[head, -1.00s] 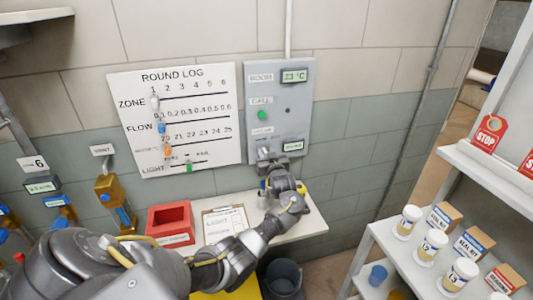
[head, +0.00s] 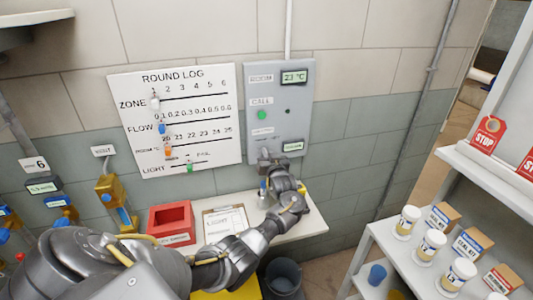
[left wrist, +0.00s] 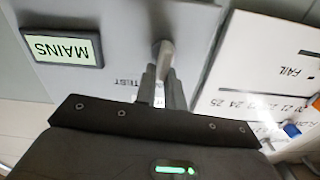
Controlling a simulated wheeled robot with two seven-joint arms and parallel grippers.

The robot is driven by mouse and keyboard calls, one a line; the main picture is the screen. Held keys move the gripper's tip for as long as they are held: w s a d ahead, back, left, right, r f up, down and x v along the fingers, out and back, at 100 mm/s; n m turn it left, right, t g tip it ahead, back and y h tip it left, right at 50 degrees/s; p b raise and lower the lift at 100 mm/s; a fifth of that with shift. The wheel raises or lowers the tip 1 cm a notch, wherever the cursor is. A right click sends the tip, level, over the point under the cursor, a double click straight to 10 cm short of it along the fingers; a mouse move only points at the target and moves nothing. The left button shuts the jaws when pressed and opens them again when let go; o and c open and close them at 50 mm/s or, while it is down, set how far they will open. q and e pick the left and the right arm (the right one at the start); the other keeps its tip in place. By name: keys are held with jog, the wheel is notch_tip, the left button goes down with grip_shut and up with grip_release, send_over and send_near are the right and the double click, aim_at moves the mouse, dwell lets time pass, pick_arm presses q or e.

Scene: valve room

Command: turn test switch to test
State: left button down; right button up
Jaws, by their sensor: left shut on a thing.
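The grey wall panel (head: 300,125) carries the test switch low on its front. In the left wrist view the switch lever (left wrist: 165,50) is a small grey handle, with a faint upside-down label beside it. My left gripper (head: 265,158) is at the panel's lower left part; in the wrist view its fingers (left wrist: 161,85) are shut on the lever. A lit display (left wrist: 62,47) there reads MAINS upside down; it also shows small in the head view (head: 292,146). In the head view the gripper hides the switch. My right gripper is out of view.
The panel also has a green call button (head: 262,115) and a 23 °C display (head: 295,78). The round log board (head: 225,90) hangs to its left. Below are a shelf with a red box (head: 170,222) and clipboard (head: 225,222). A rack with jars (head: 407,221) stands right.

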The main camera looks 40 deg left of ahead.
pick_arm(q)
jog(key=shift+w+d+f+m+p, duration=0.2)
jog(key=shift+m+p, duration=0.55)
jog(key=shift+m, duration=1)
jog(key=shift+w+d+f+m+p, duration=0.15)
jog(key=shift+m+p, duration=0.55)
jog(key=shift+m, duration=1.1)
jog(key=shift+w+d+f+m+p, duration=0.1)
jog(key=shift+w+m+p, duration=0.15)
jog(key=shift+m+p, duration=1)
jog(key=shift+m+b, duration=0.5)
jog(key=shift+m, duration=0.2)
jog(key=c, duration=1.5)
grip_release()
jog(key=shift+a, duration=0.1)
jog(key=b+v, duration=0.1)
jog(key=v, duration=1)
